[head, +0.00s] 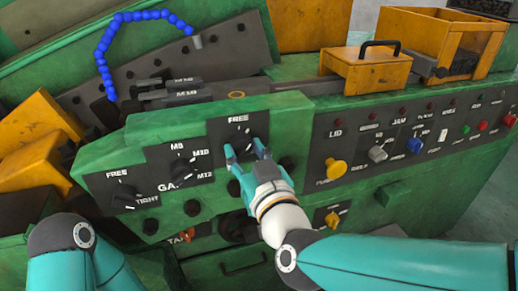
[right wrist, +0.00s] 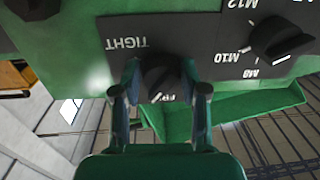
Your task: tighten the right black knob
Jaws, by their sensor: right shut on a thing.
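The right black knob (head: 241,139) sits on the dark panel under a FREE label, on the green machine front. In the right wrist view the black knob (right wrist: 163,80) is seen upside down, between TIGHT and FREE labels. My right gripper (head: 247,150) is at this knob, and its fingers partly hide it in the head view. In the right wrist view my right gripper (right wrist: 160,90) has one finger on each side of the knob and is shut on it. My left arm shows at the lower left, but its gripper is out of view.
A middle knob (head: 182,169) and a left knob (head: 125,196) are on the same sloping face. A panel with a yellow knob (head: 336,169) and coloured buttons is to the right. An orange handled box (head: 365,72) and a blue hose (head: 103,55) are behind.

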